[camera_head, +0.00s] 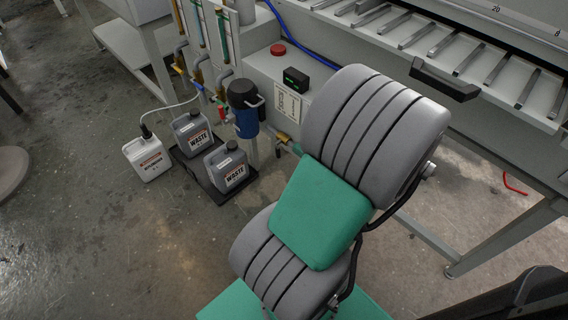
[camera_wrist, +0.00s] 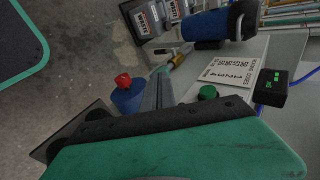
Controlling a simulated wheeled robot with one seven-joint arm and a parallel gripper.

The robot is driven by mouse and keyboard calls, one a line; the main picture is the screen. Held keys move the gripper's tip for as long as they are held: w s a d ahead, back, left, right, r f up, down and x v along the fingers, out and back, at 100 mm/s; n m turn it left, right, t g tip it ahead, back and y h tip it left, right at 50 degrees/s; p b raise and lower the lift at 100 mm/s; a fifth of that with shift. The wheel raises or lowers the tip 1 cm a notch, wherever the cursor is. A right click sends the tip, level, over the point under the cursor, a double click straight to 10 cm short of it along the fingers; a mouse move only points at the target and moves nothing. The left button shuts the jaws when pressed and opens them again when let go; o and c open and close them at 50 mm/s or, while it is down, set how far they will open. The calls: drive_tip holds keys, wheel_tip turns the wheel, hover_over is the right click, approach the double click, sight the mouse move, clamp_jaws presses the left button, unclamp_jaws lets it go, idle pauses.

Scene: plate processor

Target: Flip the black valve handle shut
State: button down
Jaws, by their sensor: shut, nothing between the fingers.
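A brass-coloured pipe fitting (camera_wrist: 177,61) shows in the wrist view just beyond my fingers. A small dark piece (camera_wrist: 187,47) beside it may be the black valve handle, but it is too small to tell its position. In the head view the brass fitting (camera_head: 281,137) sits on a pipe low on the machine's front, left of my arm. My gripper (camera_wrist: 160,74) is shut and empty, its grey fingers pointing towards the fitting and seeming a little short of it. In the head view my gripper is hidden behind my arm.
A blue filter with a black top (camera_head: 243,108) stands left of the fitting. Waste jugs (camera_head: 227,168) sit in a black tray on the floor, beside a white jug (camera_head: 147,157). A blue container with a red cap (camera_wrist: 126,95) is close to my fingers.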

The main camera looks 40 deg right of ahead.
drive_tip(key=b, duration=0.7)
approach(279, 153)
drive_tip(key=x, duration=0.5)
drive_tip(key=shift+w+f, duration=0.1)
drive_tip(key=shift+f, duration=0.1)
drive_tip(key=shift+w+d+f, duration=0.15)
drive_tip(key=shift+w, duration=0.15)
